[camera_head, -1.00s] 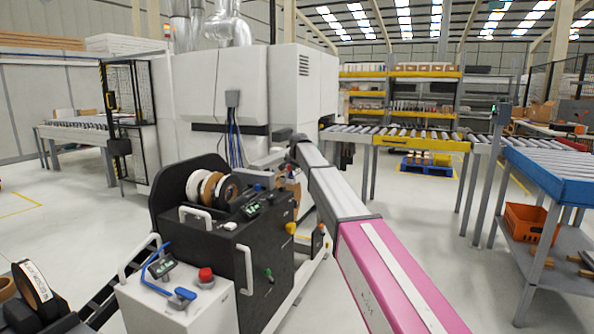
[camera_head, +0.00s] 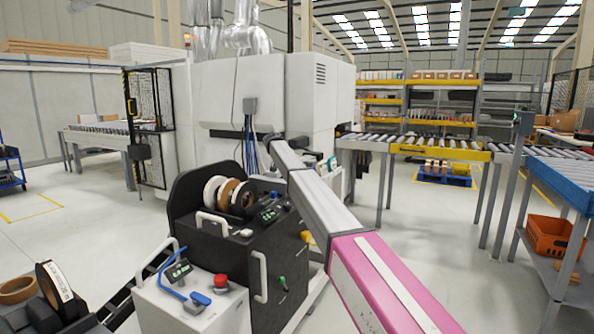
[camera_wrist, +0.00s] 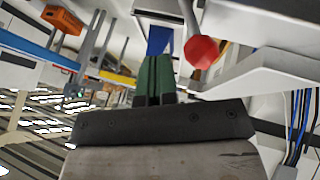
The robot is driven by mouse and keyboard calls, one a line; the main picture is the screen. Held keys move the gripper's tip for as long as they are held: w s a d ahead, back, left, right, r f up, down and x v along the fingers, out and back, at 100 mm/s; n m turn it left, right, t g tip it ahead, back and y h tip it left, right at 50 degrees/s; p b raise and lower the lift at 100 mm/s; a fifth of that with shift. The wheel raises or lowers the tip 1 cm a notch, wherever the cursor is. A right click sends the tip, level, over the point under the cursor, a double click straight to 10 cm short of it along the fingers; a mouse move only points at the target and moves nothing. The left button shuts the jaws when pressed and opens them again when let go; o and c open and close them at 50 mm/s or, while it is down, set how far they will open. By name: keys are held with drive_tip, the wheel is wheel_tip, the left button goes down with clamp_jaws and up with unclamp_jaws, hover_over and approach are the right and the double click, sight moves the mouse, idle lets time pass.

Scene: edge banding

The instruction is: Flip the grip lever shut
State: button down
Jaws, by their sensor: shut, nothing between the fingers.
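My gripper (camera_wrist: 157,62) shows in the wrist view as dark green fingers side by side, shut with nothing between them. A red ball knob (camera_wrist: 201,52) on a grey stem is close to the right of the fingertips, with a visible gap in the picture. It looks like the grip lever, though its pivot and what it clamps are cut off. A blue patch (camera_wrist: 159,40) shows at the fingertips; I cannot tell whether it is part of them. In the head view my arm hides the gripper, and I cannot make out the lever there.
A black edge-banding unit with tape rolls (camera_head: 236,196) stands left of my arm. A white control box (camera_head: 200,309) with a red button is in front of it. The large white machine (camera_head: 290,95) is behind.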

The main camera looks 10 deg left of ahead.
drive_tip(key=shift+w+a+f, duration=0.2)
drive_tip(key=shift+w+a, duration=0.05)
drive_tip(key=shift+a, duration=0.35)
drive_tip(key=shift+w+a+f, duration=0.2)
drive_tip(key=shift+a, duration=0.4)
drive_tip(key=shift+a, duration=0.15)
drive_tip(key=d+v, duration=0.2)
drive_tip(key=v, duration=0.9)
drive_tip(key=shift+v, duration=0.85)
drive_tip(key=shift+s+d, duration=0.1)
drive_tip(key=shift+d, duration=0.05)
